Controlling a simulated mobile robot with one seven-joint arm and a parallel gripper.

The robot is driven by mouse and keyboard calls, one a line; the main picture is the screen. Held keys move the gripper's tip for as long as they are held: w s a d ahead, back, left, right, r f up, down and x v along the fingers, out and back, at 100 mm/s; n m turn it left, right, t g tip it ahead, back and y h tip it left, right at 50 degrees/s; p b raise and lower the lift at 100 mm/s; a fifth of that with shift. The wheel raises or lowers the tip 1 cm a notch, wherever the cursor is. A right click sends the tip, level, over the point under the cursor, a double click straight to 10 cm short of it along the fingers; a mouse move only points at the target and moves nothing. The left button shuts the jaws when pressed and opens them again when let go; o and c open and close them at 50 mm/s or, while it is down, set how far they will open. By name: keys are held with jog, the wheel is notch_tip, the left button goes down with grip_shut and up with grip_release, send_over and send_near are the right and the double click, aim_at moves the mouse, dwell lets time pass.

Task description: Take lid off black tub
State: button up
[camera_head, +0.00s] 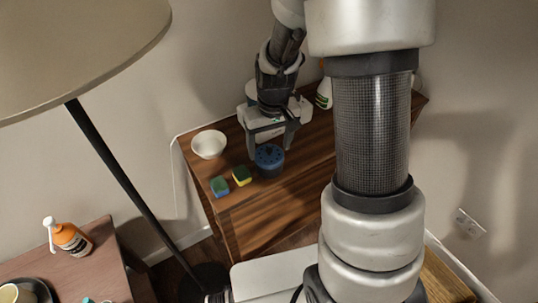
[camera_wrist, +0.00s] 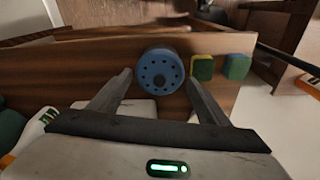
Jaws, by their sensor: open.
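The black tub (camera_head: 270,171) stands upright near the front edge of a wooden cabinet top. Its round blue lid (camera_head: 268,154) is on it, with a ring of dark holes and a dark knob at the middle. In the wrist view the lid (camera_wrist: 150,62) faces the camera and hides most of the tub. My gripper (camera_head: 270,149) is open and empty, pointing down at the tub from behind. In the wrist view my gripper's fingertips (camera_wrist: 160,76) lie on either side of the lid, apparently apart from it. Their exact height against the lid is hard to tell.
A yellow-green sponge (camera_head: 242,175) sits close left of the tub, with a blue-green sponge (camera_head: 220,186) beyond it. A white bowl (camera_head: 209,145) stands behind them. A white spray bottle (camera_head: 324,93) stands at the back. The wooden cabinet top (camera_head: 290,185) is bare right of the tub.

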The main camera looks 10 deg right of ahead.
jog(key=shift+w+f, duration=0.1)
jog(key=shift+f, duration=0.3)
jog(key=shift+c, duration=0.3)
grip_shut()
jog(key=shift+s+f, duration=0.1)
jog(key=shift+s, duration=0.15)
